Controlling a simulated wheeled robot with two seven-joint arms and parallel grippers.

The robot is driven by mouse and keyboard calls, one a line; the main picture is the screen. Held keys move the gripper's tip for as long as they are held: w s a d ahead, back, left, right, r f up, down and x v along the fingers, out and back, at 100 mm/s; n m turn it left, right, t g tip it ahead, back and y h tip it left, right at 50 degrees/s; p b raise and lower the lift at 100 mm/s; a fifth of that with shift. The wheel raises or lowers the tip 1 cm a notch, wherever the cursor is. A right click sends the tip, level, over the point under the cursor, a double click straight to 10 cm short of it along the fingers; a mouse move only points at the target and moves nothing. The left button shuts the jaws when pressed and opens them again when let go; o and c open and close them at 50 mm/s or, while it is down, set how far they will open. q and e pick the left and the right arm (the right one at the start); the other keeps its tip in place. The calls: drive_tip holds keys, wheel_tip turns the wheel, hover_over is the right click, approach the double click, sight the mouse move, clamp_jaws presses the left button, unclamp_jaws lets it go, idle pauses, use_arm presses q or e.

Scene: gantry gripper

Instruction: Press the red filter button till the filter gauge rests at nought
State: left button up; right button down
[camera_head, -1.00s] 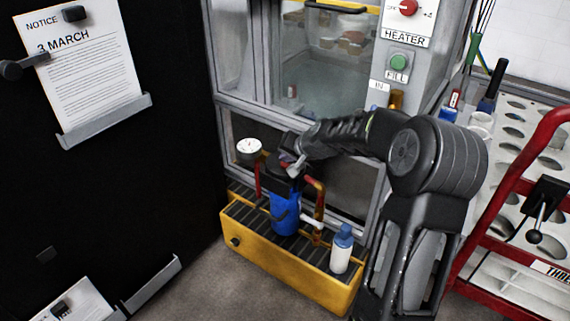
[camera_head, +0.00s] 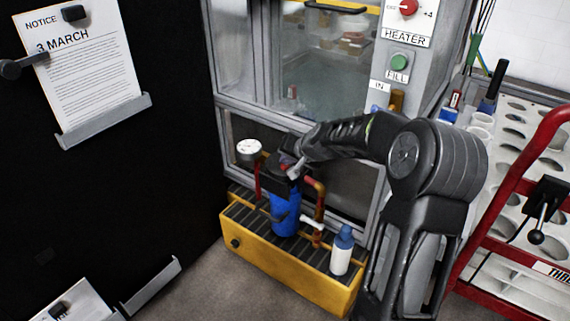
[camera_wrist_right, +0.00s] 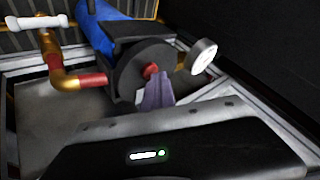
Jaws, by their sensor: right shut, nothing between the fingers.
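The filter has a blue housing (camera_head: 285,213) and a black head (camera_head: 278,166). It stands upright on the yellow base at the cabinet's foot. A red button (camera_wrist_right: 150,71) shows on the black head in the right wrist view. The white round filter gauge (camera_head: 249,149) is left of the head; it also shows in the wrist view (camera_wrist_right: 201,57). Its needle is too small to read. My right gripper (camera_head: 293,174) is shut and empty, its fingertips (camera_wrist_right: 155,82) right at the button, partly covering it. I cannot tell whether they touch it. My left gripper is out of view.
Red and brass pipes (camera_head: 318,198) flank the filter. A white bottle with a blue cap (camera_head: 341,252) stands on the yellow base (camera_head: 288,272). The glass-fronted cabinet (camera_head: 232,88) rises behind. A red-framed rack (camera_head: 490,190) is at right, a black board (camera_head: 110,190) at left.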

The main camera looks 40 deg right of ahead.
sight(287, 167)
drive_tip(key=shift+r+p, duration=0.6)
drive_tip(key=shift+r, duration=0.25)
drive_tip(key=shift+r, duration=0.1)
wheel_tip(287, 167, up, 5)
drive_tip(key=p, duration=0.4)
idle(0.7)
